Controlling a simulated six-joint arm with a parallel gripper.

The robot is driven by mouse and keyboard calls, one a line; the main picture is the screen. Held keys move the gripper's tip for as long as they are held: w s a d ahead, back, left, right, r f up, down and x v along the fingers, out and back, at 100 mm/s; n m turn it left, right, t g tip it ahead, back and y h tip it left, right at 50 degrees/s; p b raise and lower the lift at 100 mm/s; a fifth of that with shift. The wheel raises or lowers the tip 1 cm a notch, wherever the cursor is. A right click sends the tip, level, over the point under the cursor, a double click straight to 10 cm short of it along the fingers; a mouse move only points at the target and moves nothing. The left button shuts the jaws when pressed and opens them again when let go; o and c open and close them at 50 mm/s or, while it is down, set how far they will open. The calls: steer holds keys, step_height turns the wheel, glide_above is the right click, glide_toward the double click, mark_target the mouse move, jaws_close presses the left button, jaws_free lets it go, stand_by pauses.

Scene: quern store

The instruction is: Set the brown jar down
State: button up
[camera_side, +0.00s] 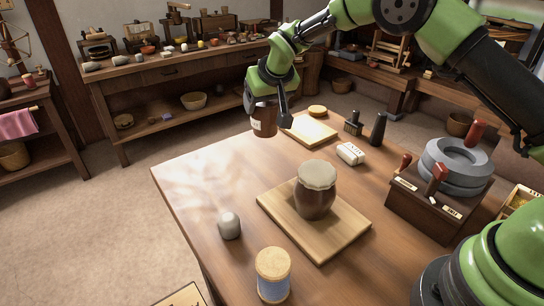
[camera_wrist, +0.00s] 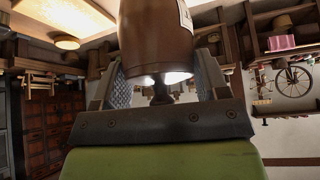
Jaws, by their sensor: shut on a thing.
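My gripper (camera_side: 270,100) is shut on a brown jar (camera_side: 264,120) with a pale label, held in the air beyond the table's far left edge. In the wrist view, the brown jar (camera_wrist: 157,40) sits between the two fingers (camera_wrist: 155,85), and part of it runs out of the top of the picture. A second brown jar (camera_side: 315,198), with a pale cloth cover, stands upright on a wooden board (camera_side: 345,240) on the table (camera_side: 190,185). It is well apart from my gripper.
A pale board (camera_side: 310,130), a white block (camera_side: 350,153), a brush (camera_side: 353,122) and a dark bottle (camera_side: 378,128) lie towards the back. A grey stone (camera_side: 229,226) and a corked blue jar (camera_side: 273,275) stand in front. A quern (camera_side: 455,165) is at right. The table's left part is clear.

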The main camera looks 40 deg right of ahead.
steer(key=d, duration=0.3)
steer(key=shift+w+r, duration=0.2)
steer(key=shift+w, duration=0.15)
steer(key=shift+n, duration=0.3)
steer(key=f, duration=0.6)
steer(key=d+f, duration=0.1)
steer(key=f, duration=0.3)
steer(key=shift+w, duration=0.1)
steer(key=shift+f, duration=0.1)
steer(key=o, duration=1.5)
steer(key=shift+c, duration=0.2)
steer(key=shift+s+r, duration=0.25)
steer(key=shift+r, duration=0.25)
steer(key=d+v, duration=0.1)
steer(key=v, duration=1)
steer(key=shift+a, duration=0.4)
